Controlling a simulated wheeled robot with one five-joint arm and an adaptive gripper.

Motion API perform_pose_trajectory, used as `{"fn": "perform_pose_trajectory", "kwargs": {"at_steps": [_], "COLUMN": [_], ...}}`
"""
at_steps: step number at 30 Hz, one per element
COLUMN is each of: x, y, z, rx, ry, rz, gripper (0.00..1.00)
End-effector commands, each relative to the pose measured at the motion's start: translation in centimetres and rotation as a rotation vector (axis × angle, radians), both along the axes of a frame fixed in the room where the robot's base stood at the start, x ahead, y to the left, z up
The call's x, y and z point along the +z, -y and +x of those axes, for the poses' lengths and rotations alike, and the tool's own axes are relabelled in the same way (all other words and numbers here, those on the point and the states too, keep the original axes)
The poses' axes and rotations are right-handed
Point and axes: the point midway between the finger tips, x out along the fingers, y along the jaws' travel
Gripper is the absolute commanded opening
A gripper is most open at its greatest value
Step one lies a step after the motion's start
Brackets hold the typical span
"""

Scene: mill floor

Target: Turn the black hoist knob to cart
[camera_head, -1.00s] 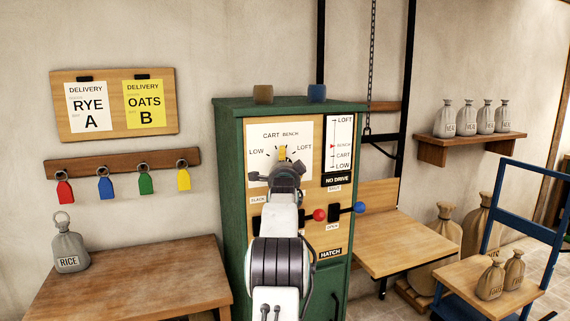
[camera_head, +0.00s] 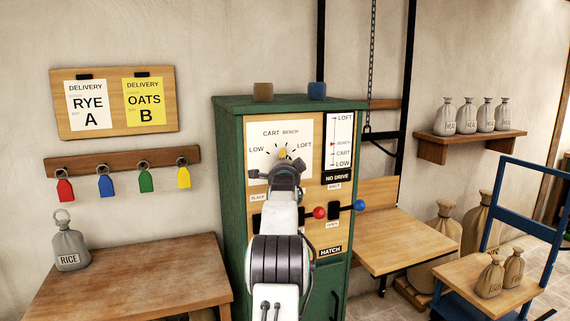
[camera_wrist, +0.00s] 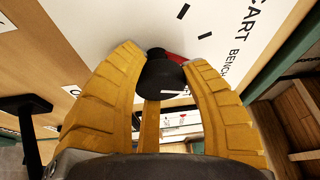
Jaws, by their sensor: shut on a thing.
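The black hoist knob (camera_wrist: 162,75) sits between the two yellow fingers of my gripper (camera_wrist: 160,85) in the wrist view, with a finger on either side of it. A short white mark shows on the knob, and a bit of red shows behind it. In the head view my gripper (camera_head: 283,154) is at the white dial plate (camera_head: 262,133), which reads LOW, CART, BENCH and LOFT. There the gripper hides the knob, so I cannot tell which label it points to. The gripper is shut on the knob.
Wooden tables (camera_head: 130,280) flank the cabinet.

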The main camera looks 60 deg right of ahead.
Motion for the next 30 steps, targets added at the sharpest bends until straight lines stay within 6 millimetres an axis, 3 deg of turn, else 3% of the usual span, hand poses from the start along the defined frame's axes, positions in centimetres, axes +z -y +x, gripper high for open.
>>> {"fn": "perform_pose_trajectory", "kwargs": {"at_steps": [25, 26, 30], "x": [-0.08, -0.08, -0.08], "y": [-0.07, -0.07, -0.07], "z": [0.16, 0.16, 0.16], "rx": [-0.01, -0.01, -0.01], "ry": [-0.091, -0.091, -0.089], "rz": [-0.107, -0.107, -0.107], "gripper": [0.09, 0.45, 0.58]}}
